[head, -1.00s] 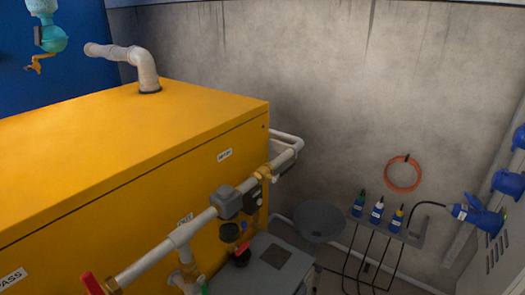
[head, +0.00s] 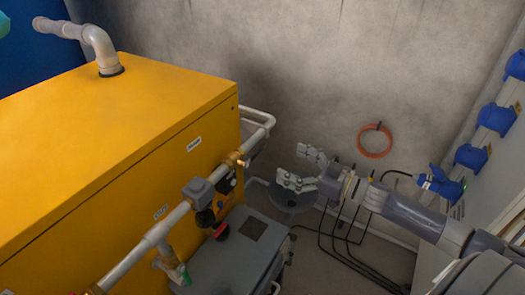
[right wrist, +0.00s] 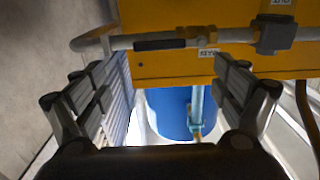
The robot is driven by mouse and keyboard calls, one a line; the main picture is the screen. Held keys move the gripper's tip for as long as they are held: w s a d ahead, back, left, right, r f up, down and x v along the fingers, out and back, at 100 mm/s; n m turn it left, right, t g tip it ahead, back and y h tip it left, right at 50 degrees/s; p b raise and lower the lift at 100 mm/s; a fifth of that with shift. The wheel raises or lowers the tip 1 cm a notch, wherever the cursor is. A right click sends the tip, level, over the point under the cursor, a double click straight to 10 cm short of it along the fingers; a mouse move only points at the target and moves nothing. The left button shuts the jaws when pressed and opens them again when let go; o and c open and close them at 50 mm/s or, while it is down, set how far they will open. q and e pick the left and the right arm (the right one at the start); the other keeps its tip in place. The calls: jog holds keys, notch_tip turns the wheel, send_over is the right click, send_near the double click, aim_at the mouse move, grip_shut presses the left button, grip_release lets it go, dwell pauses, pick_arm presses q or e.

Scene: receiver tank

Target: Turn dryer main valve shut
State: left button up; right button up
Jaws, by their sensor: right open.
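A yellow cabinet (head: 70,150) has a pale pipe (head: 150,243) along its side. The pipe carries a brass fitting (head: 236,160), a grey box (head: 198,191) and a red handle at the lower left edge. The wrist view shows a black bar-shaped part (right wrist: 160,44) lying along the pipe beside a brass fitting (right wrist: 195,36). I cannot tell from the small labels which valve is the dryer main valve. My right gripper (head: 289,164) is open and empty, right of the pipe and apart from it. My left gripper is not in view.
A grey unit (head: 232,250) stands below the pipe. A grey funnel-like bowl (head: 293,196) is partly behind my right gripper. An orange hose ring (head: 375,141) hangs on the wall, and blue sockets (head: 472,156) line the right. A blue tank (right wrist: 167,113) shows in the wrist view.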

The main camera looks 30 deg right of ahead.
aim_at(260, 150)
jog(key=shift+x, duration=4.4)
jog(key=c, duration=0.7)
jog(key=shift+s+d+r, duration=0.25)
jog(key=shift+s+r, duration=0.15)
jog(key=shift+r, duration=0.05)
jog(key=c, duration=1.4)
jog(key=shift+w+f, duration=0.15)
jog(key=shift+w, duration=0.05)
grip_shut()
